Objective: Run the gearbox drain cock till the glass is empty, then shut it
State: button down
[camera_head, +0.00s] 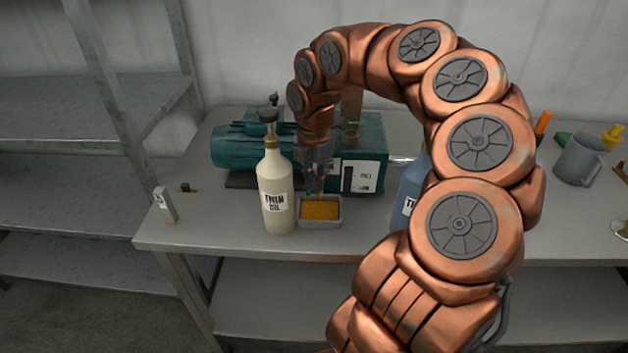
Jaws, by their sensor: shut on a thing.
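The teal gearbox (371,138) stands on the bench with a white label and a narrow dark sight glass (348,179) on its front. The oil level in the glass is too small to read. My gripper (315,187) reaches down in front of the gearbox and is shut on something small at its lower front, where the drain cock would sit. The jaws hide the cock, so I cannot tell how it is turned. A grey drip tray (338,221) holding orange-brown oil (320,210) lies right below my gripper.
A cream bottle labelled thin oil (273,195) stands close left of the tray. A blue bottle (407,190) stands to the right, partly behind my arm. A grey jug (580,160) and small coloured items sit at the right. The bench's front left is mostly clear.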

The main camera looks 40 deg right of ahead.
jog(key=m+b, duration=0.2)
jog(key=m, duration=0.1)
jog(key=shift+w+f, duration=0.2)
jog(key=shift+w, duration=0.15)
jog(key=shift+w+d+r+m+b, duration=0.15)
jog(key=shift+m+b, duration=0.15)
jog(key=shift+m, duration=0.45)
jog(key=shift+w+a+m+b, duration=0.15)
jog(key=shift+m+b, duration=0.15)
jog(key=shift+m, duration=0.5)
jog(key=shift+w+d+r+m+b, duration=0.15)
jog(key=shift+m+b, duration=0.15)
jog(key=shift+m, duration=0.45)
jog(key=shift+f, duration=0.1)
jog(key=c, duration=1.2)
grip_release()
